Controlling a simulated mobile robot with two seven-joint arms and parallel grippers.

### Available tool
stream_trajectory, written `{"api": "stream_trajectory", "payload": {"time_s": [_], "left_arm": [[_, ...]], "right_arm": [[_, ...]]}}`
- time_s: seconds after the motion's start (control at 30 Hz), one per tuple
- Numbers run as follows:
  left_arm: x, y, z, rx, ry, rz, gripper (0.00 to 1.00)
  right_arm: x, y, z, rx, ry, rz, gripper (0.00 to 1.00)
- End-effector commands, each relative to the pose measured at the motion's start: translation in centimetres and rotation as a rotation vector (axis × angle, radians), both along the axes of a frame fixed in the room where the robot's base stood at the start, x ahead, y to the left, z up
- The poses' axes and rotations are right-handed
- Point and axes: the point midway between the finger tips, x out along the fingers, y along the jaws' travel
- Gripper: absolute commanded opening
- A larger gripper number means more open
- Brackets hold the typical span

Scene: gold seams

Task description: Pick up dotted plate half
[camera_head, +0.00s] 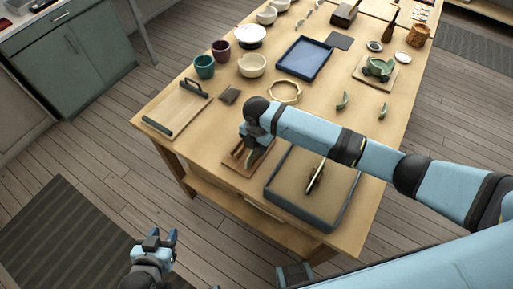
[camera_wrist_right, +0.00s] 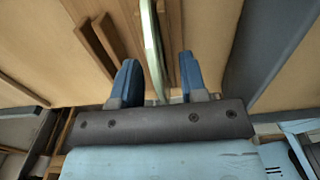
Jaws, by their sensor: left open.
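A pale green plate half (camera_wrist_right: 152,45) stands on edge in a slotted wooden rack (camera_head: 233,160); its thin edge shows between the fingers in the right wrist view. My right gripper (camera_wrist_right: 156,82) is open, with one blue finger on each side of the plate half and gaps visible. In the head view my right arm hides most of this piece. Another dark piece (camera_head: 316,176) stands upright in the sand tray (camera_head: 348,212). I cannot make out dots on either. My left gripper (camera_head: 162,237) is open and empty, off the table at the lower left.
A blue tray (camera_head: 305,59), cups, bowls and green shards (camera_head: 342,101) stand farther back.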

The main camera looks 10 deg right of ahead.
Motion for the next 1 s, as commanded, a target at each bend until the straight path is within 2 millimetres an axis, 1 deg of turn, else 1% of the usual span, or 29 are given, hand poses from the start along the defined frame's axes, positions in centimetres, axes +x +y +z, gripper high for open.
{"api": "stream_trajectory", "payload": {"time_s": [0.1, 0.27, 0.37, 0.4, 0.43, 0.47, 0.83, 1.0], "left_arm": [[0.1, 0.0, 0.1, -0.001, -0.002, 0.000, 0.43], [0.1, 0.0, 0.2, -0.001, -0.004, 0.000, 0.43], [0.1, 0.0, 0.2, -0.001, -0.004, 0.000, 0.43], [0.1, 0.0, 0.2, -0.001, -0.004, 0.000, 0.43], [0.1, 0.0, 0.2, -0.002, -0.004, -0.001, 0.43], [0.1, 0.0, 0.2, -0.002, -0.004, -0.001, 0.43], [0.1, -0.1, 0.2, -0.001, -0.003, -0.001, 0.43], [0.0, -0.1, 0.1, -0.001, -0.002, -0.001, 0.43]], "right_arm": [[0.0, 0.0, -0.4, 0.000, 0.000, 0.000, 0.39], [0.0, 0.0, -0.4, 0.001, -0.001, 0.001, 0.39], [0.0, 0.0, -0.4, 0.001, -0.001, 0.000, 0.19], [0.0, 0.0, -0.4, 0.000, 0.000, 0.000, 0.10], [0.0, 0.0, -0.4, 0.000, 0.000, 0.000, 0.03], [0.0, 0.0, -0.4, 0.000, 0.000, 0.000, 0.00], [0.0, 0.0, -0.2, 0.000, -0.001, 0.000, 0.00], [0.1, 0.0, 0.9, 0.001, -0.003, 0.000, 0.00]]}}
